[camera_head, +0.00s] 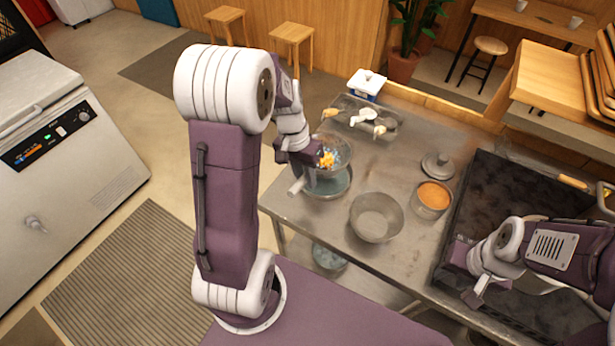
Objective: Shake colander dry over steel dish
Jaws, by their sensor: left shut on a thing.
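The colander (338,151) holds orange pieces and is near the left end of the steel counter. My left gripper (312,153) is shut on its side, partly hidden by the wrist. The colander is above a round vessel (331,188) with a light handle and a bluish-green inside; the gap between them is hard to judge. An empty round steel dish (377,218) stands to the right of that vessel, near the counter's front edge. My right gripper (468,277) is over the dark griddle at the right, apart from the dishes; its finger opening is unclear.
A pot with orange contents (433,196) and a grey lid (437,166) stand right of the dish. A tray with small containers (362,117) and a white-and-blue tub (367,84) are behind. The dark griddle (505,190) fills the right side.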

